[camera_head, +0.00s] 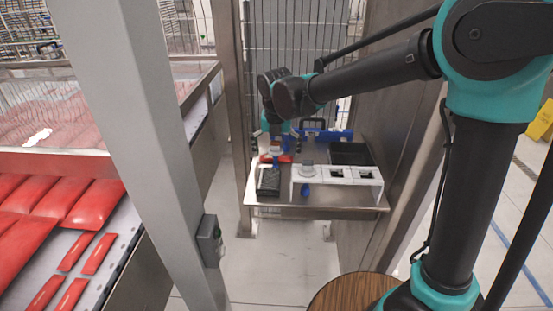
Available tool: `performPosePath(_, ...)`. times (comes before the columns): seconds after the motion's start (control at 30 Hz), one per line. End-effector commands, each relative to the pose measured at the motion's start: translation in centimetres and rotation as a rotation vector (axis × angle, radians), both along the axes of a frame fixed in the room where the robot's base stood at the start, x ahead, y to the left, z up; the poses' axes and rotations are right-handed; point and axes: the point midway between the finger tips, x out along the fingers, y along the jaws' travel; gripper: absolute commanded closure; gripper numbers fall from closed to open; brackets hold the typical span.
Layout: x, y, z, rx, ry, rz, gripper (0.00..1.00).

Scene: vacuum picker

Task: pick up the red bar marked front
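Several small red bars (98,254) lie on a grey surface at the lower left, in front of larger red slabs (92,204). A small red item (284,158) also lies on the metal table (335,207) in the middle. I cannot read any marking, so I cannot tell which bar is marked front. My arm reaches from the right over the table and bends down at its far end. My gripper (277,150) is near the back left of the table, close to the red item. It is too small and partly hidden to tell its opening or whether it touches anything.
A white stand (338,174) with dark slots is on the table, with a black box (350,153) behind it and a black item (268,182) to its left. A grey post (148,130) stands between the red bars and the table. A wire fence is behind.

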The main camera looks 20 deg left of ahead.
Motion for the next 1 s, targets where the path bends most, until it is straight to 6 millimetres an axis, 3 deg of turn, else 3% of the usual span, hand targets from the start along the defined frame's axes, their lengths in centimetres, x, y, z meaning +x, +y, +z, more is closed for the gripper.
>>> performPosePath(0.1, 0.0, 0.0, 0.0, 0.0, 0.0, 0.0, 0.01)
performPosePath(0.43, 0.0, 0.0, 0.0, 0.0, 0.0, 0.0, 0.42)
performPosePath(0.8, 0.0, 0.0, 0.1, 0.0, 0.0, 0.0, 0.44)
performPosePath(1.0, 0.0, 0.0, 1.4, 0.0, 0.0, 0.0, 0.44)
